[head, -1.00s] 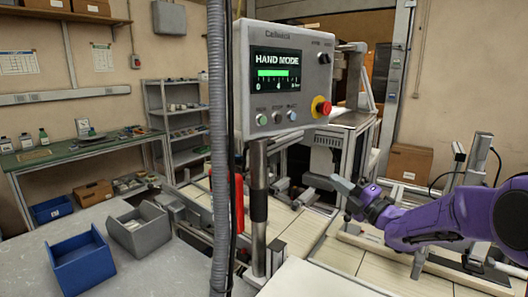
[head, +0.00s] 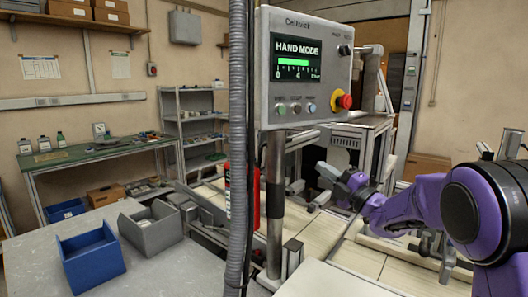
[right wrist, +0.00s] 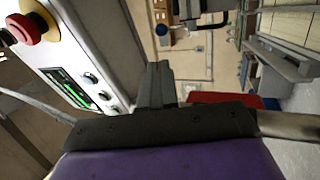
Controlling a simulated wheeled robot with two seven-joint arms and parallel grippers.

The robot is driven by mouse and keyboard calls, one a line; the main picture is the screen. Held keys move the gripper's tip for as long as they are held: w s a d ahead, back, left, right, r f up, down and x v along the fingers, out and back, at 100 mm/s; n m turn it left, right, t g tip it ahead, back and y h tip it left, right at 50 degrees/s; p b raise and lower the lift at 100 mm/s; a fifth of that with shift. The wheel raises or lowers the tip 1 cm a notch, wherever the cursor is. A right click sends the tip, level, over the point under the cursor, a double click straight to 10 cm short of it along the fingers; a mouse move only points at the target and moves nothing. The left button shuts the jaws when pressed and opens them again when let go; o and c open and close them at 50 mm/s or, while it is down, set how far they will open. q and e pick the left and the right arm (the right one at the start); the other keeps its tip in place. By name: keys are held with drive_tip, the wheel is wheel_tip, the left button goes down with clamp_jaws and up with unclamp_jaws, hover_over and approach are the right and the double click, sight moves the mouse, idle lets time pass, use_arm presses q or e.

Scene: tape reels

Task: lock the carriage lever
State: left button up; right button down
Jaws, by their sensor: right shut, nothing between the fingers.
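My right gripper (head: 328,172) reaches in from the right on a purple arm, behind and right of the control panel's post, over the light-tiled machine bed. Its grey fingers are shut and empty. They also show in the right wrist view (right wrist: 158,84), pressed together, with the control panel (right wrist: 85,55) to their left. I cannot pick out the carriage lever for certain in either view; the carriage (head: 345,150) behind the gripper is partly hidden by the post and arm. My left gripper is not in view.
The control panel (head: 305,70) reads HAND MODE and has a red stop knob. A grey hose (head: 236,130) and a red cylinder (head: 250,195) stand beside its post. A blue bin (head: 92,262) and a grey bin (head: 150,232) sit on the grey table at left.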

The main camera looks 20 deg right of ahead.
drive_tip(key=p+x, duration=0.7)
drive_tip(key=x, duration=0.7)
drive_tip(key=shift+w+p, duration=0.25)
drive_tip(key=shift+p, duration=0.05)
drive_tip(key=shift+a, duration=0.1)
